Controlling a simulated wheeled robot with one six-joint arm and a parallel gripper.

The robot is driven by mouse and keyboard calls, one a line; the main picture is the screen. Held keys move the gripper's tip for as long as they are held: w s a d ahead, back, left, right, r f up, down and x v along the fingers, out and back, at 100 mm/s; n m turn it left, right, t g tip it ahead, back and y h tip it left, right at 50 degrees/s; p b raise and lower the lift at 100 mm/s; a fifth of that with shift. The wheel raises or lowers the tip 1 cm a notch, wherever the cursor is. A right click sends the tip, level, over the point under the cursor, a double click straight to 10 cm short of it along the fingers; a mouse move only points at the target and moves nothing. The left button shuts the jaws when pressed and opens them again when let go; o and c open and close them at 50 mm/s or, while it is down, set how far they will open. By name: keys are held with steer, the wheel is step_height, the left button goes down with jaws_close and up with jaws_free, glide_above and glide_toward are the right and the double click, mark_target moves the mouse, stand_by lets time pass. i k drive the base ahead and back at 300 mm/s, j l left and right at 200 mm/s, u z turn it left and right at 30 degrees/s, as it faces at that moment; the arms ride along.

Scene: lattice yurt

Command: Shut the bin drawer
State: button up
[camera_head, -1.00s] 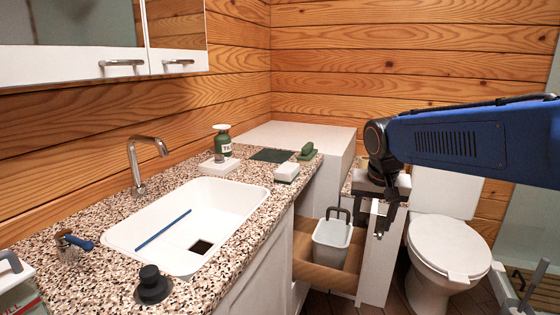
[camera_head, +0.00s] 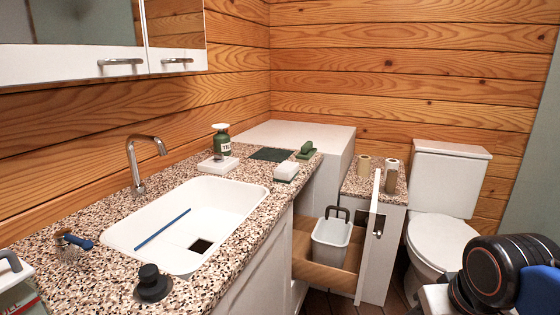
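The bin drawer (camera_head: 328,276) stands pulled out below the counter, its wooden inside showing. A light grey bin (camera_head: 332,243) with a dark raised handle stands upright in the drawer. My arm shows only as a dark joint and blue link at the lower right, well apart from the drawer front. My gripper's fingers are not visible.
The toilet (camera_head: 441,243) stands right of the drawer. The speckled counter (camera_head: 240,225) with the white sink (camera_head: 200,215) fills the left. Some floor shows between drawer and toilet.

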mark_target(349, 280)
steer(key=i+j+z, duration=0.15)
steer(key=z, duration=0.2)
steer(key=i+j+z, duration=0.1)
steer(key=j+z, duration=0.3)
steer(key=l, duration=0.1)
